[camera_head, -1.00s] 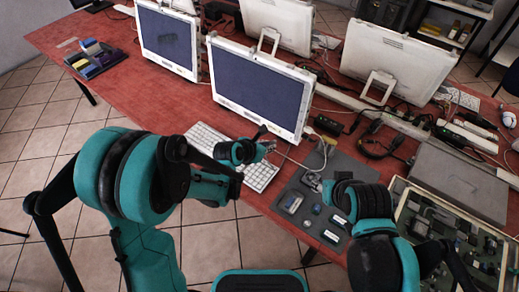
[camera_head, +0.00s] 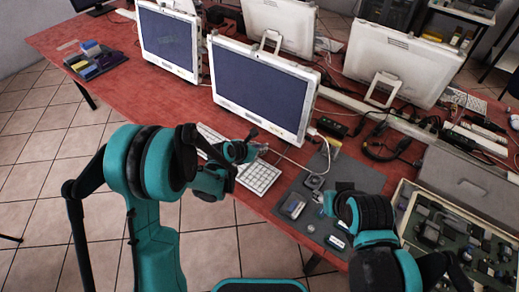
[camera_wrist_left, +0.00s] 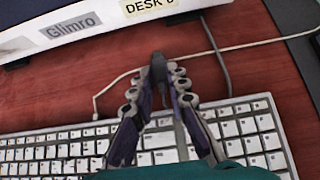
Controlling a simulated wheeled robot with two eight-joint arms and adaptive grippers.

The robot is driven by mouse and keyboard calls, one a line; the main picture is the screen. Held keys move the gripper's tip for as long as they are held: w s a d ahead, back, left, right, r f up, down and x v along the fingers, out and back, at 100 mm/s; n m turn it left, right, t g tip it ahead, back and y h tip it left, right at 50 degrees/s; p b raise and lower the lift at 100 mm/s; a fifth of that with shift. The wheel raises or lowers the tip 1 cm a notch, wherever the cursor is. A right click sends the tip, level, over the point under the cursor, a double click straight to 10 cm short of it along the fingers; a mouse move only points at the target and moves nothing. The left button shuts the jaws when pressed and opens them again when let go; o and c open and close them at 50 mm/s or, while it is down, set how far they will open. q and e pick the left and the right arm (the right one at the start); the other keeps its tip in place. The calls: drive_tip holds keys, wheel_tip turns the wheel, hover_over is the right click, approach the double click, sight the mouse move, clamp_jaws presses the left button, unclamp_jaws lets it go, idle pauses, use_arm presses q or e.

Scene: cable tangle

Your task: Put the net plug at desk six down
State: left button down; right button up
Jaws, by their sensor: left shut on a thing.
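My left gripper (camera_head: 258,147) is over the keyboard (camera_head: 258,176), in front of the middle monitor (camera_head: 258,95). In the left wrist view its fingers (camera_wrist_left: 160,85) are closed on a small dark piece, which I take for the net plug (camera_wrist_left: 158,68). The plug points up toward the monitor's lower edge, where a label (camera_wrist_left: 149,5) reads DESK 6. A pale cable (camera_wrist_left: 112,88) and a grey cable (camera_wrist_left: 222,62) lie on the red desk near the fingers. My right arm is over the dark mat; its fingertips are hidden or too small to tell.
The dark mat (camera_head: 283,225) holds several small devices. An open case of parts (camera_head: 405,196) and a grey box (camera_head: 470,178) stand on the right. Cables and adapters (camera_head: 385,145) clutter the desk behind. Red desk (camera_head: 120,105) is clear at left.

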use_arm(q)
drive_tip(key=shift+f, duration=0.15)
drive_tip(key=c, duration=1.5)
unclamp_jaws()
